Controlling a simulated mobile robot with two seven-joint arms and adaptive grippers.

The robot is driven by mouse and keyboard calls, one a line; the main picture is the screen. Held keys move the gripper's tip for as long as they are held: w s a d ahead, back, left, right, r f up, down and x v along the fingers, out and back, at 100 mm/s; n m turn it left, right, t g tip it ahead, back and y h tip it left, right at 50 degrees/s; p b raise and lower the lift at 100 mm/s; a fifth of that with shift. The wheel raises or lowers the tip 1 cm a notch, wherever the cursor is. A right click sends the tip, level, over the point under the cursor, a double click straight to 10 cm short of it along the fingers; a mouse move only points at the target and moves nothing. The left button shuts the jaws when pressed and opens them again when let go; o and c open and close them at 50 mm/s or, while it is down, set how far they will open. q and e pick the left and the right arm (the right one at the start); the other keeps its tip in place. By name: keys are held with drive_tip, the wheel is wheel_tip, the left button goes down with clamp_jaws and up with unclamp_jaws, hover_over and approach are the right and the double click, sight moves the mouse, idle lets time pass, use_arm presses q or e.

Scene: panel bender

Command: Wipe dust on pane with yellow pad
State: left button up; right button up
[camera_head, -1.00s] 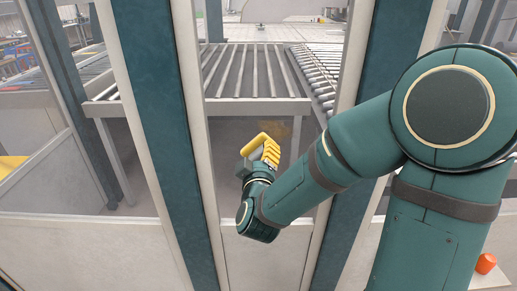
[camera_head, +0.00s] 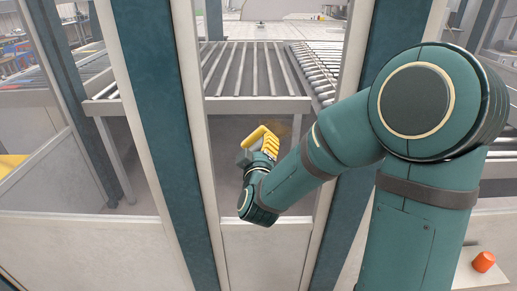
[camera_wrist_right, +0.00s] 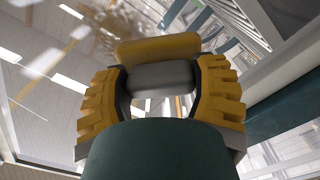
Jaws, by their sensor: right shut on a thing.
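The yellow pad (camera_head: 252,136) has a grey grip block and shows from behind in the right wrist view (camera_wrist_right: 158,47). My right gripper (camera_head: 261,153) is shut on the grey block (camera_wrist_right: 160,77), with its yellow ridged fingers on both sides. The pane (camera_head: 228,135) is the clear sheet between two pale frame posts. A brownish dust patch (camera_wrist_right: 112,28) shows on it beyond the pad's upper left in the wrist view. In the head view, a faint part of the dust (camera_head: 290,127) shows right of the pad. I cannot tell if the pad touches the pane. My left gripper is out of view.
Teal posts (camera_head: 160,130) with pale frames stand on both sides of the pane. A solid pale panel (camera_head: 262,255) lies below it. Roller conveyors (camera_head: 250,75) lie behind the pane. An orange button (camera_head: 484,262) is at the lower right.

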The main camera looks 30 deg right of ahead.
drive_tip(key=shift+x, duration=0.95)
idle(0.3)
drive_tip(key=shift+s+d+b, duration=0.25)
drive_tip(key=shift+s+d, duration=0.65)
drive_tip(key=shift+d, duration=0.6)
drive_tip(key=shift+s+d+b, duration=0.25)
drive_tip(key=shift+s+d, duration=0.7)
drive_tip(key=shift+d, duration=0.55)
drive_tip(key=shift+s+d+b, duration=0.25)
drive_tip(key=shift+s+d, duration=0.65)
drive_tip(key=shift+d, duration=0.6)
drive_tip(key=shift+r+p, duration=0.55)
drive_tip(key=shift+r, duration=0.3)
drive_tip(key=w+a, duration=0.3)
drive_tip(key=a, duration=0.3)
drive_tip(key=shift+w+p, duration=0.3)
